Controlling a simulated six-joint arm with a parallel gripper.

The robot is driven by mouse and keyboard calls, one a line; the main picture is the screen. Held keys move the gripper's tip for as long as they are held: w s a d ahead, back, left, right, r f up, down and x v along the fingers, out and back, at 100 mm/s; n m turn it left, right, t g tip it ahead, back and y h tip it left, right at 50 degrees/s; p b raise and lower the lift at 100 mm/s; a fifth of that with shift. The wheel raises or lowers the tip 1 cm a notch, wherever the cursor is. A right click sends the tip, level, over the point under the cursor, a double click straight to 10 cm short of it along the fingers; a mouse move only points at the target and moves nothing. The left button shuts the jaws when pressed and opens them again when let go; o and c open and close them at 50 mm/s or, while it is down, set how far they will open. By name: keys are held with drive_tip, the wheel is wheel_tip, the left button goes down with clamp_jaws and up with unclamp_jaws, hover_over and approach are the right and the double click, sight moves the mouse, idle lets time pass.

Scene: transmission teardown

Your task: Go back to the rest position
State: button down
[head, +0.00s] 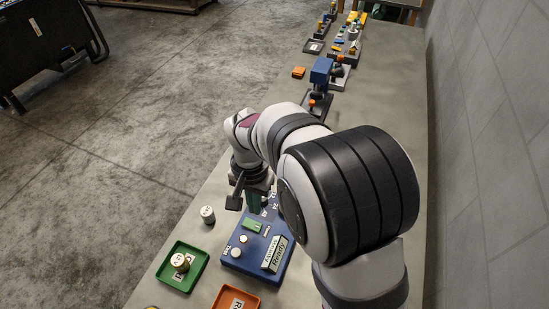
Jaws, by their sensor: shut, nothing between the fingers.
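My gripper (253,203) hangs from my arm above the far left part of a blue panel (239,262), with its fingers pointing down. It appears shut and empty, though the fingertips are small and partly lost against the panel. I cannot tell how high it is above the panel. My arm reaches over the grey bench (386,110) and hides part of the panel's right side. The panel carries a green block (251,225), pale round buttons and a light plate marked "Ready" (273,254).
A silver cylinder (207,214) stands left of the panel. An orange tray (235,299) sits at the front. A blue bench device (320,74) and several small parts stand farther back. A wall (490,110) bounds the right.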

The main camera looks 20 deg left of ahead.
drive_tip(key=s+d+r+m, duration=0.2)
drive_tip(key=d+r, duration=0.5)
drive_tip(key=d, duration=0.5)
drive_tip(key=s+d+r+m+y, duration=0.1)
drive_tip(key=s+d+r+m, duration=0.1)
drive_tip(key=s+d, duration=1)
drive_tip(key=s+m, duration=0.1)
drive_tip(key=s, duration=0.2)
drive_tip(key=shift+s+d+r+m+y, duration=0.3)
drive_tip(key=shift+s+d+r+y, duration=0.05)
drive_tip(key=shift+d+y, duration=0.05)
